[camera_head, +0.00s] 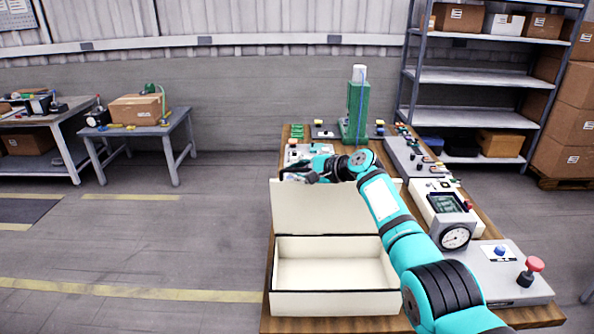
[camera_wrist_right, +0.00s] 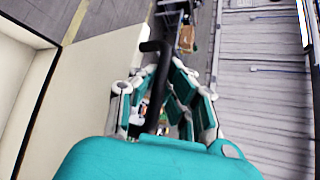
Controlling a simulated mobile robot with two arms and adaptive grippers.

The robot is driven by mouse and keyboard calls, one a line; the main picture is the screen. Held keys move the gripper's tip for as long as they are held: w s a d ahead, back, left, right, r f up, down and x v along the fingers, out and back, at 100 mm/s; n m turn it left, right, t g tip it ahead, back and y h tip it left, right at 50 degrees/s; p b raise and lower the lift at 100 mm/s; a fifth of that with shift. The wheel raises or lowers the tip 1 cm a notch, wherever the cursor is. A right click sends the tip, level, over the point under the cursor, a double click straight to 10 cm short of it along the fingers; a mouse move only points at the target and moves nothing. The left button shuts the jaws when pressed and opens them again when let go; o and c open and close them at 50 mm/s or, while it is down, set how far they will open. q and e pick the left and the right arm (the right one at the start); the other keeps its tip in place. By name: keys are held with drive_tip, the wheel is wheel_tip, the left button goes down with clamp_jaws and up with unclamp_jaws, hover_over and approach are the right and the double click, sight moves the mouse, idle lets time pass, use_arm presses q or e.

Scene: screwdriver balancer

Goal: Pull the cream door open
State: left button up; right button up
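The cream door (camera_head: 325,210) stands raised at the far side of a cream box (camera_head: 335,303), whose empty inside is in sight. In the right wrist view the door (camera_wrist_right: 85,85) is a pale panel to the left of my gripper. My right gripper (camera_head: 300,174) is at the door's top left edge. In the wrist view its teal fingers (camera_wrist_right: 162,85) stand apart on either side of a black bent handle (camera_wrist_right: 153,100), with a gap seen on the right. Contact with the handle cannot be made out. My left gripper is not in view.
The wooden bench (camera_head: 393,322) carries a gauge (camera_head: 455,237), a panel with a red knob (camera_head: 535,264) and a green column (camera_head: 357,115) at the back. A metal shelf (camera_head: 470,76) stands behind right. The floor left of the bench is clear.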

drive_tip(key=o, duration=0.5)
drive_tip(key=shift+r, duration=0.1)
drive_tip(key=shift+d, duration=0.15)
